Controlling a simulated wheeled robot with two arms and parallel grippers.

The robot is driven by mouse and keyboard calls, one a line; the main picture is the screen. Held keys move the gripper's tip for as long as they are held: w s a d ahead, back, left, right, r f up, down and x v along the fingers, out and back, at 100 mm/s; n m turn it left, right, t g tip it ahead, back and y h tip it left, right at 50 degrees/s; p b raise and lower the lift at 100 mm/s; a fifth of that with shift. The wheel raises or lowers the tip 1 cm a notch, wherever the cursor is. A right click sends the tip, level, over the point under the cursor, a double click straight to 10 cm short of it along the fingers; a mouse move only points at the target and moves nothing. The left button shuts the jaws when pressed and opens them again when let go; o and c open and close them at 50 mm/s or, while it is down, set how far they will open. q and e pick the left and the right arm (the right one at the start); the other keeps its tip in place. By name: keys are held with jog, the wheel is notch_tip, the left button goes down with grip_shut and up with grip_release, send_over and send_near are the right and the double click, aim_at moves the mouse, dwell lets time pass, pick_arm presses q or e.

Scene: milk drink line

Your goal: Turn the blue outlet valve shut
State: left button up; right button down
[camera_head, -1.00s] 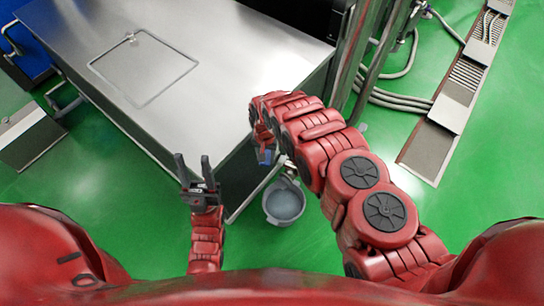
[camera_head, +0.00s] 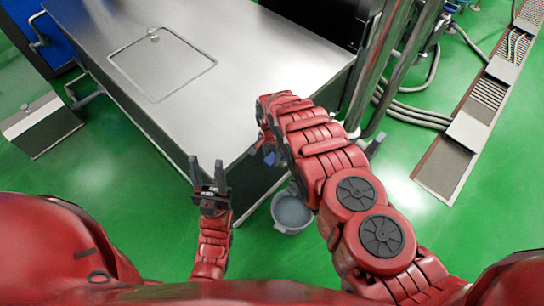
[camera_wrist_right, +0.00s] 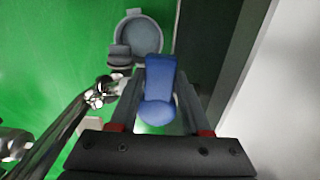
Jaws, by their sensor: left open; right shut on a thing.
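The blue outlet valve handle (camera_wrist_right: 157,95) fills the middle of the right wrist view, between the dark fingers of my right gripper (camera_wrist_right: 155,98). That gripper is shut on it. In the head view a small blue part of the handle (camera_head: 270,157) shows beside the table's right corner; my right arm hides most of the hand and the valve. A metal pipe fitting (camera_wrist_right: 103,92) is left of the handle in the wrist view. My left gripper (camera_head: 207,172) is open and empty, in front of the table edge, left of the valve.
A grey bucket (camera_head: 291,214) stands on the green floor below the valve; it also shows in the wrist view (camera_wrist_right: 142,37). A steel table (camera_head: 228,88) spans the left and centre. Upright pipes and hoses stand at right.

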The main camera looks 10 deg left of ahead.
jog(key=shift+c, duration=1.8)
grip_release()
jog(key=shift+r, duration=0.1)
jog(key=shift+w+a+r, duration=0.1)
jog(key=shift+r, duration=0.2)
notch_tip(320, 180, up, 10)
jog(key=b, duration=0.2)
notch_tip(320, 180, up, 7)
jog(key=p, duration=0.6)
send_over(271, 158)
jog(key=shift+f, duration=0.2)
